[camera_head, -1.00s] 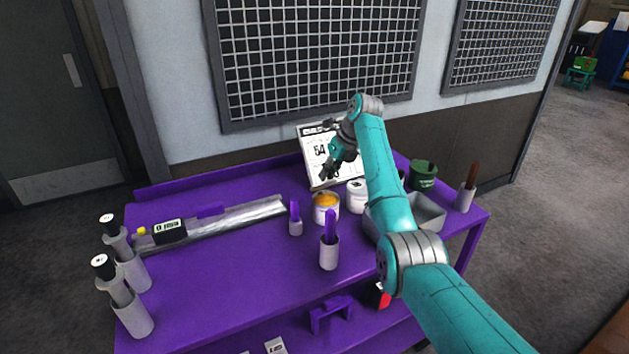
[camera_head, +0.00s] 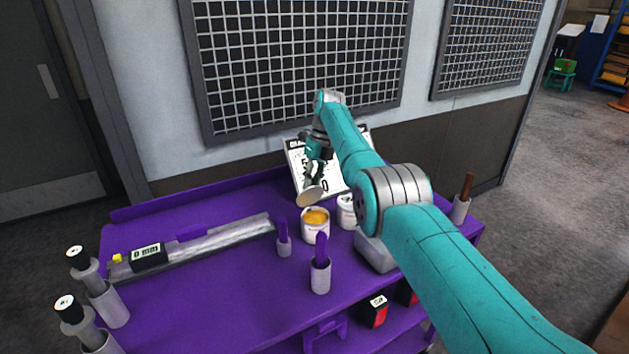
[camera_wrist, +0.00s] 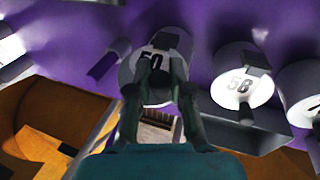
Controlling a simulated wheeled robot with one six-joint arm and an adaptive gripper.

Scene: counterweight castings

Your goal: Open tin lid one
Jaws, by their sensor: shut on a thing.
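My gripper (camera_head: 313,180) is shut on a round lid (camera_head: 309,196), held tilted above and slightly left of an open tin. The lid's tan face shows in the head view. In the wrist view, a white round top marked 50 (camera_wrist: 152,62) lies at my fingertips (camera_wrist: 157,75), which partly cover it. The open tin (camera_head: 315,232) stands upright on the purple bench with orange contents showing. A second white tin (camera_head: 346,212) stands just right of it, partly behind my arm. A white lid marked 58 (camera_wrist: 242,88) shows in the wrist view.
On the purple bench (camera_head: 190,300), purple-handled tools in grey holders (camera_head: 320,278) stand in front of the tin. A grey tray (camera_head: 375,252) is at right, partly hidden. A calendar board (camera_head: 297,165) leans behind. A long metal gauge (camera_head: 200,248) lies left.

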